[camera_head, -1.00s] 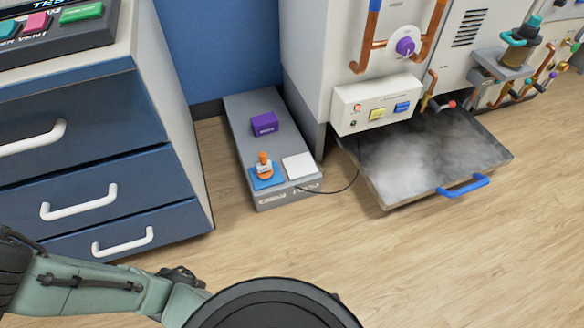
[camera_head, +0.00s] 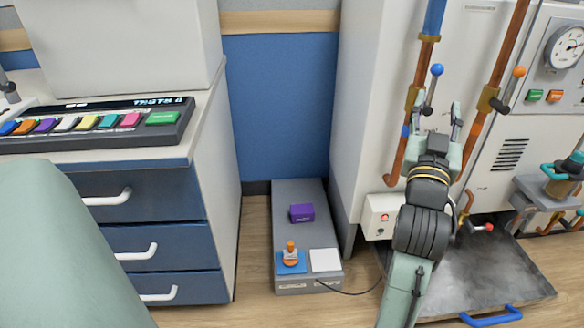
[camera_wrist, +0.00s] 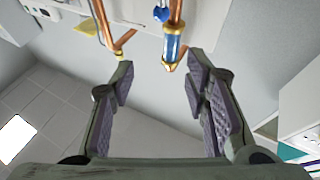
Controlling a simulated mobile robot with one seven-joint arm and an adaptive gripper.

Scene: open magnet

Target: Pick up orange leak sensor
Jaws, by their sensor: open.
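The orange leak sensor (camera_head: 290,252) stands upright on a blue square pad on a low grey platform (camera_head: 308,287) on the floor, in the head view. It has an orange knob on top and a pale band around its middle. My gripper (camera_head: 436,118) is raised in front of the white cabinet, right of the sensor and well above it. In the wrist view my gripper (camera_wrist: 160,100) has its two fingers wide apart with nothing between them. The sensor does not show in the wrist view.
A purple block (camera_head: 301,213) and a white square pad (camera_head: 325,260) share the platform. Blue drawers (camera_head: 165,247) stand to the left. The white cabinet (camera_head: 385,70) with copper pipes stands to the right, above a grey tray (camera_head: 480,272). A cable runs right from the platform.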

